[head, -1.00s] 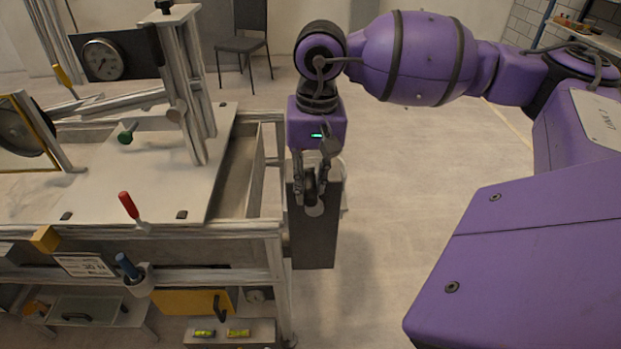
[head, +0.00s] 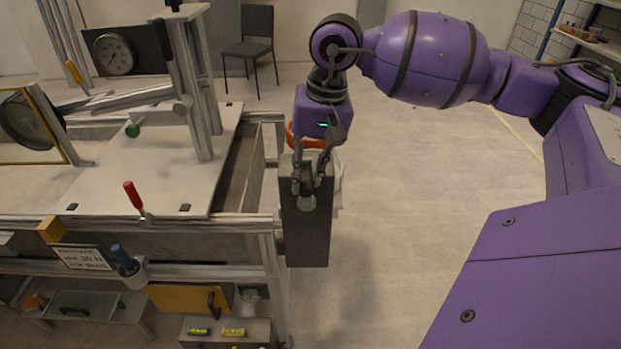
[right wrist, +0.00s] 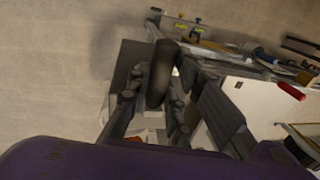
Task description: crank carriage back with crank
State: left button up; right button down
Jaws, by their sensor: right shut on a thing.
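The carriage (head: 100,180) is a pale flat plate on the long sandbed frame, at left in the head view, with an upright metal column standing on it. My right gripper (head: 312,178) is shut on the crank's dark rounded handle (right wrist: 162,73), at the upper end of a grey box (head: 306,235) by the frame's right end. The handle stands between the fingers in the right wrist view. The crank's arm and shaft are mostly hidden by my gripper. My left gripper is out of view.
A red-handled clamp (head: 133,194) stands at the plate's near edge. A blue-handled tool (head: 122,259) sits in a holder on the front rail. A curved orange thing (head: 291,137) is partly hidden behind my gripper. The floor to the right is clear.

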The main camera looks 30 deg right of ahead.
jog(key=shift+d, duration=0.15)
jog(key=c, duration=1.6)
grip_release()
jog(key=shift+s, duration=0.1)
jog(key=shift+o, duration=0.2)
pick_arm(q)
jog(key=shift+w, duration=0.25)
pick_arm(e)
jog(key=shift+r, duration=0.1)
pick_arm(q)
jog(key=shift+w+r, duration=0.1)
pick_arm(e)
notch_tip(320, 180, up, 12)
jog(key=s+d, duration=0.1)
jog(key=shift+d+f, duration=0.2)
jog(key=shift+d, duration=0.2)
